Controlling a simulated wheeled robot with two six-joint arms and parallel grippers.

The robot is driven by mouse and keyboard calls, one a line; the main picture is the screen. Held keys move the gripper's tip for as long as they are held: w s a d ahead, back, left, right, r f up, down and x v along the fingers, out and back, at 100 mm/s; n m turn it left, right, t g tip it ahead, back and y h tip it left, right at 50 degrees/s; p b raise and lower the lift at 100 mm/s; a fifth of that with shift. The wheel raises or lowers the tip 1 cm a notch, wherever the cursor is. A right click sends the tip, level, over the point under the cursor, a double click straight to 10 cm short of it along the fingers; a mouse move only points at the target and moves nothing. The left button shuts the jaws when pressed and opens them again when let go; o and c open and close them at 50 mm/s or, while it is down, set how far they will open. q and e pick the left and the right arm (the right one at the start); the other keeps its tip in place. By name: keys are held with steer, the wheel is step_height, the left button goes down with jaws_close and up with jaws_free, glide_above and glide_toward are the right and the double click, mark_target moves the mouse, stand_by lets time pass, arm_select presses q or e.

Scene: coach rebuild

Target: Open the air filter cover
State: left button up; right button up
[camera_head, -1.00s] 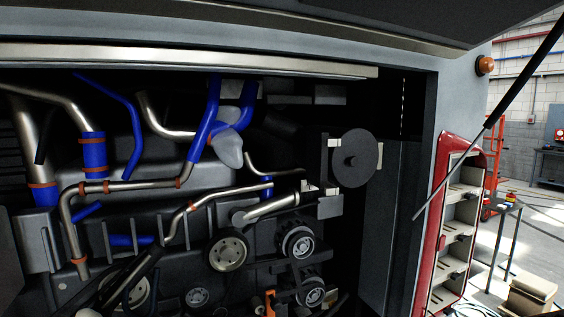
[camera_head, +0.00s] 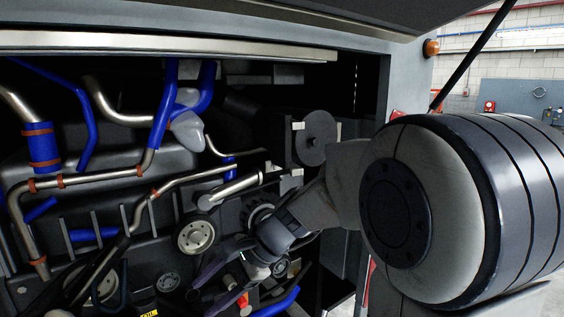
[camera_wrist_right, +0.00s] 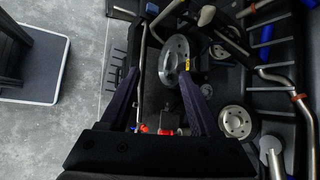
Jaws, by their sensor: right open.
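A round dark disc (camera_head: 318,138), which looks like the air filter cover, stands upright on a black housing at the right of the engine bay in the head view. It lies flat against its housing, with small pale latch-like blocks at its edge. My right gripper (camera_head: 213,278) is low in the bay, below and left of the disc, apart from it. In the right wrist view its dark fingers (camera_wrist_right: 160,80) are spread with nothing held between them. I cannot make out the cover surely in that view. My left gripper is not in view.
Steel and blue pipes (camera_head: 163,105) fill the left of the bay. Pulleys (camera_head: 195,234) lie near my right gripper. A silver disc (camera_wrist_right: 174,60) and a red part (camera_wrist_right: 166,132) show beyond the fingers. A strut (camera_head: 470,55) rises at upper right.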

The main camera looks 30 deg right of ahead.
steer(key=w+d+r+m+t+p, duration=0.1)
steer(key=w+d+r+m+t, duration=0.25)
steer(key=d, duration=0.35)
steer(key=w+d+r+m+t, duration=0.2)
steer(key=w+d+r+m, duration=0.1)
steer(key=d+m, duration=0.25)
steer(key=m+t+h+p, duration=0.1)
steer(key=m+t+h, duration=0.65)
steer(key=m, duration=0.35)
glide_toward(317, 142)
steer(key=shift+t+y, duration=0.4)
steer(key=shift+y, duration=0.05)
steer(key=w+p, duration=0.5)
steer(key=w, duration=0.2)
steer(key=shift+w+f, duration=0.15)
steer(key=shift+f, duration=0.05)
steer(key=shift+w+f, duration=0.1)
steer(key=shift+w, duration=0.4)
jaws_close()
